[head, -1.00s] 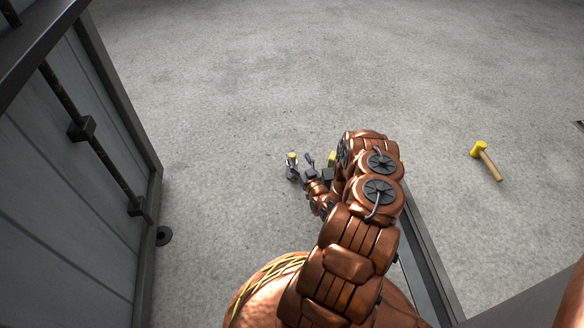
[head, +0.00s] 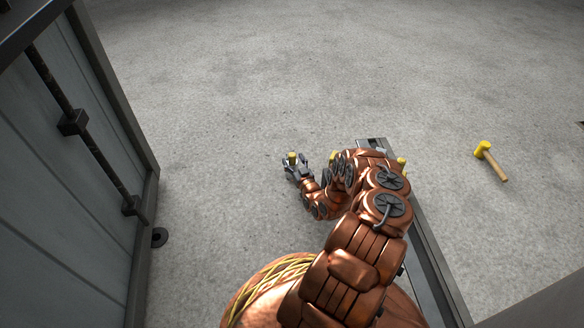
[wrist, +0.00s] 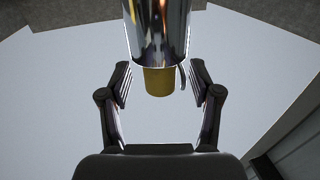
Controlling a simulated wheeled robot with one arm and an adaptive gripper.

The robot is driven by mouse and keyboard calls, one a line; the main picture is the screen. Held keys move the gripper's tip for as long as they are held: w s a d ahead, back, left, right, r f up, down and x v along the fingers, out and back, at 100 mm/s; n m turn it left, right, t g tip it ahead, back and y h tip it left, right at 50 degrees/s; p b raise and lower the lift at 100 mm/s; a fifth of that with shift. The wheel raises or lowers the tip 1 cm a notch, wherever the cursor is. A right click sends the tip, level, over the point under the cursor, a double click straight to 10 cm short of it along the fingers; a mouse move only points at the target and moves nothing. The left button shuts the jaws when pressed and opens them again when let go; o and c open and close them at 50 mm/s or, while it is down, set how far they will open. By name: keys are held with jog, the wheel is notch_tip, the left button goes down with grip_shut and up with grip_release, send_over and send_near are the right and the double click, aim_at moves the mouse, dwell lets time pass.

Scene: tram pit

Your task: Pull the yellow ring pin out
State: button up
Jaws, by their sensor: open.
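In the wrist view a yellow cylindrical piece (wrist: 158,82) shows below the end of a shiny chrome cylinder (wrist: 158,35). I cannot make out a ring shape, so I cannot tell whether this is the ring pin. My gripper (wrist: 160,70) is open, with one finger on each side of the yellow piece and visible gaps to both. In the head view my gripper (head: 297,169) is small, with a yellow piece (head: 292,158) at its fingers. What the chrome cylinder is attached to is out of view.
A grey panelled wall with a dark bar (head: 75,123) stands on the left. A dark metal rail (head: 430,255) runs under my arm on the right, with a yellow part (head: 401,162) near its far end. A yellow-headed mallet (head: 490,160) lies on the open concrete floor.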

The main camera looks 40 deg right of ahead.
jog(key=shift+x, duration=0.8)
grip_shut()
